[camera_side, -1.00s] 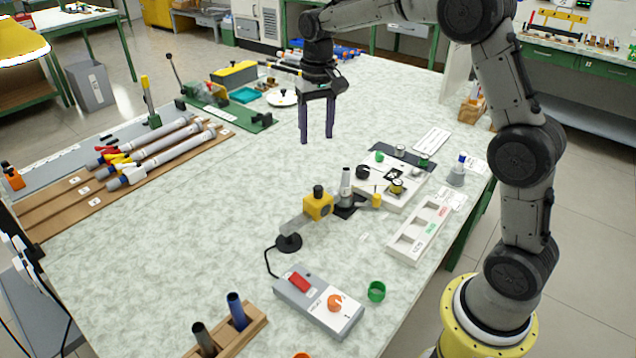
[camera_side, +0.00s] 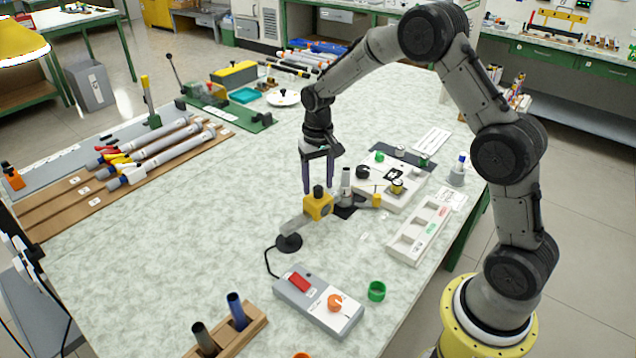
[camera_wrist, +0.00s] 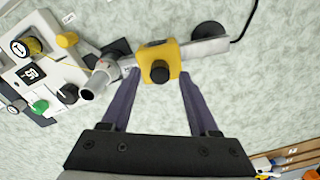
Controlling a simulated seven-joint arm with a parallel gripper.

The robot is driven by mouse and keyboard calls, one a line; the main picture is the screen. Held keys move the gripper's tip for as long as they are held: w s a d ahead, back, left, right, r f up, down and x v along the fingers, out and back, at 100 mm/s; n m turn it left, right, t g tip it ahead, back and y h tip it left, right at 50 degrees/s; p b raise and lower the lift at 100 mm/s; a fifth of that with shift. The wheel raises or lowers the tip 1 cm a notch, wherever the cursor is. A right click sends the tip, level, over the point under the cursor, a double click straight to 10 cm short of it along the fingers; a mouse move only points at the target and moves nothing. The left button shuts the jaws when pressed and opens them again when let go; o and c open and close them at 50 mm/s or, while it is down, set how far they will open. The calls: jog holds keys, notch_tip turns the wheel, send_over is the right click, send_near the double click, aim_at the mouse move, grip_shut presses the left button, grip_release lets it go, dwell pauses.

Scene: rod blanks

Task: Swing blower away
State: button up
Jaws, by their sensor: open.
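The blower has a grey nozzle (camera_side: 346,183) on a dark foot, a yellow block (camera_side: 318,208) with a black knob, and a flat grey arm running to a round black base (camera_side: 288,242). My gripper (camera_side: 320,187) points down, open and empty, at the yellow block. In the wrist view the yellow block (camera_wrist: 172,63) lies between and just beyond the fingertips, with the nozzle (camera_wrist: 98,82) at the left. I cannot tell whether the fingers touch it.
A white fixture (camera_side: 400,192) with small knobs stands right of the nozzle, and a white compartment tray (camera_side: 420,232) is in front of it. A control box (camera_side: 317,305) with a red switch and orange dial is near the front. The table's left middle is clear.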

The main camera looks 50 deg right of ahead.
jog(key=shift+f, duration=0.35)
grip_shut()
jog(key=shift+r, duration=0.1)
dwell(1.1)
